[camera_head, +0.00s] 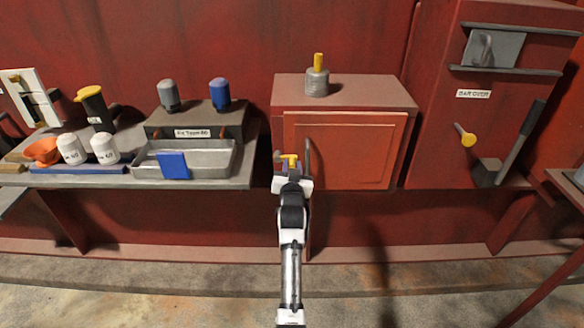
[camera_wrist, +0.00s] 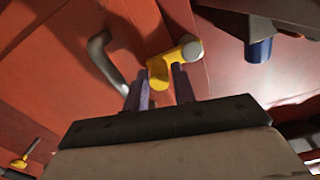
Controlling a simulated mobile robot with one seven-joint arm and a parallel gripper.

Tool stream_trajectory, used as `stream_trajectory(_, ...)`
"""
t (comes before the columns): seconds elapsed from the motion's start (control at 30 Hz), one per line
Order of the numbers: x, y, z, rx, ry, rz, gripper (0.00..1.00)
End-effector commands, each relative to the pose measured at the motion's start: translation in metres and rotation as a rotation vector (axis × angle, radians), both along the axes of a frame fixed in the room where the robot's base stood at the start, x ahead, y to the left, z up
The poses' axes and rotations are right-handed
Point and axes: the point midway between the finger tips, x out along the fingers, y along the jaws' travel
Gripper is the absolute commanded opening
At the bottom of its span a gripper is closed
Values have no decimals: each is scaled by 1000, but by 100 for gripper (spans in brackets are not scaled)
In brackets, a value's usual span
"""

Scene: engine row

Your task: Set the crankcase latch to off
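The yellow latch (camera_head: 292,158) is at the left edge of the red cabinet's door, left of the door's dark handle. In the wrist view the latch (camera_wrist: 160,72) has a round grey pivot cap and a bent yellow arm. My gripper (camera_head: 291,172) is at the latch, low in front of the cabinet. In the wrist view its two fingers (camera_wrist: 162,82) are close together, one on each side of the yellow arm's end, and look shut on it. The fingers partly cover the arm. No on or off marking is readable.
The grey door handle (camera_wrist: 105,62) stands out close beside my fingers. A bench with a metal tray (camera_head: 205,172) and bottles is at left. The red cabinet (camera_head: 345,92) carries a grey, yellow-topped part. Another yellow handle (camera_head: 464,134) is on the right cabinet. The floor in front is clear.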

Motion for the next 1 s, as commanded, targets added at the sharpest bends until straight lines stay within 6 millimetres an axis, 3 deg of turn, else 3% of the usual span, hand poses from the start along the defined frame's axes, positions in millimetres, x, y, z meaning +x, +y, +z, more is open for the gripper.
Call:
stream_trajectory(0.03, 0, 0, 0, 0, 0, 0, 19)
stream_trajectory(0.2, 0, 0, 0, 0, 0, 0, 0)
stream_trajectory(0.57, 0, 0, 3, -63, 0, -1, 0)
stream_trajectory(1.0, 0, 4, 18, -414, 0, 0, 0)
